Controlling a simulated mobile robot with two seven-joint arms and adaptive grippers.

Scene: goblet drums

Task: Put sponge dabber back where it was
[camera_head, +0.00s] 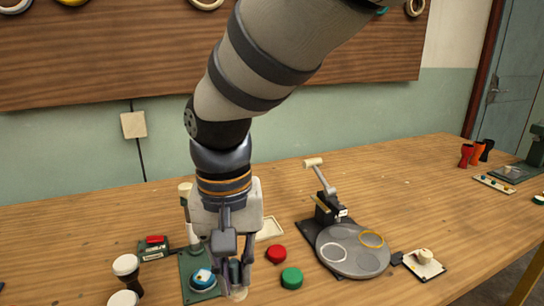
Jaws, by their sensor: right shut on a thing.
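My right gripper (233,274) reaches down over the front of the table, with its arm coming from the top of the view. Its fingers are shut around a small dark upright piece with a cream lower end (239,293), which looks like the sponge dabber. The fingers hide most of it, and I cannot tell whether its lower end touches the table. A cream shallow tray (270,229) lies behind the gripper, partly hidden by it. A white plate (430,270) with a cream knob on it lies at the right. My left gripper is not in view.
A green stand (187,264) with a blue-and-white round piece is close left of the gripper. Red (276,254) and green (292,278) discs lie close right, before a grey turntable (352,262). Black-and-white goblet drums (127,272) stand front left.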

